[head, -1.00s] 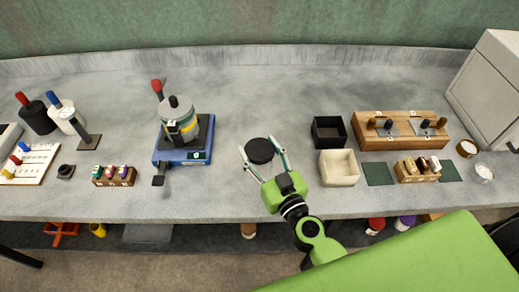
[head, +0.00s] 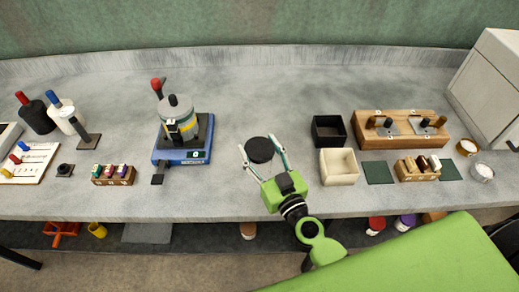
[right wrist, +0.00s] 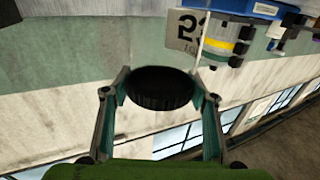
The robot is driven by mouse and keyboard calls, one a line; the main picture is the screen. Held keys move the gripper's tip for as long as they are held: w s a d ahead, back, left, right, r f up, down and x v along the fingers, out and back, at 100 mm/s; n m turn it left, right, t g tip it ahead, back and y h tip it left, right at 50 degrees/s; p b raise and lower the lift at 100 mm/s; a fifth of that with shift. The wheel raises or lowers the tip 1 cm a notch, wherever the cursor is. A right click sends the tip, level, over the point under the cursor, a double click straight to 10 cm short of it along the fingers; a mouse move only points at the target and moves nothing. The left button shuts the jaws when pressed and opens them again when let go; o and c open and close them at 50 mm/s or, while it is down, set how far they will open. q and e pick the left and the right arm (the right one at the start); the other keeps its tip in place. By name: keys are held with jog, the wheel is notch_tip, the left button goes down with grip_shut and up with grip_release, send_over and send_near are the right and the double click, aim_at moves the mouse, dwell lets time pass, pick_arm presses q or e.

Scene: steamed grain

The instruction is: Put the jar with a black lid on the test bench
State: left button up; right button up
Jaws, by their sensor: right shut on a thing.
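The jar's round black lid (head: 260,150) shows over the grey test bench (head: 240,95), in front of its middle. My right gripper (head: 262,151) is shut on the jar, with one finger on each side of the lid. In the right wrist view the black lid (right wrist: 160,88) sits between the two fingertips (right wrist: 164,90). The jar's body is hidden beneath the lid in the head view. I cannot tell whether the jar touches the bench top or hangs above it. My left gripper is not in view.
A blue device (head: 185,155) with a grey vessel stands left of the jar. A black box (head: 328,132) and a cream box (head: 339,168) stand close on the right. The bench behind the jar is clear. Several jars stand on the shelf below.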

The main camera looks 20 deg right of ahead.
aim_at(262, 165)
jog(key=shift+s+a+f, duration=0.1)
jog(key=shift+s+f, duration=0.1)
jog(key=shift+f, duration=0.4)
jog(key=shift+s+a+f, duration=0.1)
jog(key=shift+s+f, duration=0.1)
jog(key=shift+f, duration=0.4)
jog(key=o, duration=1.3)
jog(key=shift+b, duration=0.3)
jog(key=shift+s+f, duration=0.2)
jog(key=shift+s, duration=0.2)
jog(key=s, duration=0.3)
jog(key=s+d+r, duration=0.1)
jog(key=s, duration=0.3)
jog(key=s+d+r, duration=0.1)
jog(key=s, duration=0.2)
jog(key=shift+s+r, duration=0.25)
jog(key=shift+s, duration=0.05)
